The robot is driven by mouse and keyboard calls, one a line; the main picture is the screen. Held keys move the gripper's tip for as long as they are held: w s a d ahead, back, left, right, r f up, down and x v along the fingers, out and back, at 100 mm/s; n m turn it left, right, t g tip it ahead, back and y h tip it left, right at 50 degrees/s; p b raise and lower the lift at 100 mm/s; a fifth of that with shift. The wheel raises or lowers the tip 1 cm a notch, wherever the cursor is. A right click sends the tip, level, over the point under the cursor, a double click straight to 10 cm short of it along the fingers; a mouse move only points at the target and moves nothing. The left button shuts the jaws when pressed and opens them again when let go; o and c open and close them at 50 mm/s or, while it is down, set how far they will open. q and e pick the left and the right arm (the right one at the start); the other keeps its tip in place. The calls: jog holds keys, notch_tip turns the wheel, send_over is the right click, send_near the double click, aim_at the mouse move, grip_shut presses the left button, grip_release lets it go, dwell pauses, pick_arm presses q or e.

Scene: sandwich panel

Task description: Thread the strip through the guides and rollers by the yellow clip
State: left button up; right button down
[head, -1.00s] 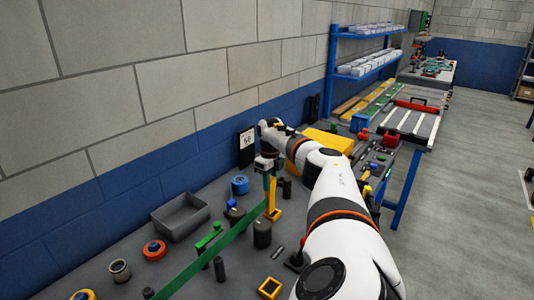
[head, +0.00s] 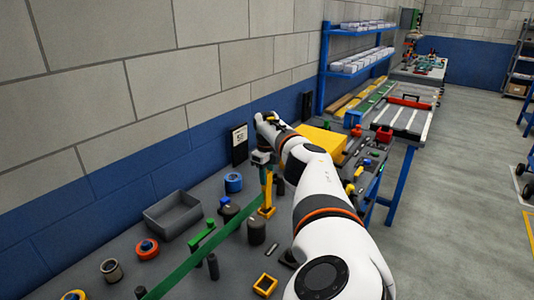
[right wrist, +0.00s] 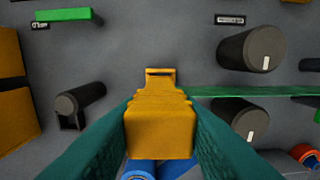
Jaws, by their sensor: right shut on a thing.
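My right gripper (right wrist: 160,125) is shut on the yellow clip (right wrist: 160,115), its teal fingers on both sides of it. In the head view the right gripper (head: 264,174) is above the bench, with the yellow clip (head: 268,192) below it. The green strip (right wrist: 250,92) runs from the clip to the right in the wrist view, between two dark rollers (right wrist: 254,48) (right wrist: 240,118). In the head view the strip (head: 205,262) slopes down to the lower left. A green guide (right wrist: 65,15) shows at upper left in the wrist view. My left gripper is not in view.
A grey bin (head: 172,214), a blue roll (head: 233,183) and orange-red roll (head: 147,249) lie on the bench. A dark peg (right wrist: 80,98) stands left of the clip in the wrist view. A yellow square frame (head: 265,285) lies near the front, and a yellow box (head: 320,140) beyond the arm.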

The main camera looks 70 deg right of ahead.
jog(key=shift+f, duration=0.2)
dwell(0.3)
jog(key=shift+f+b, duration=0.5)
jog(key=shift+f, duration=0.05)
jog(key=shift+r, duration=0.25)
jog(key=shift+r+p, duration=0.55)
jog(key=shift+p, duration=0.15)
jog(key=shift+f, duration=0.25)
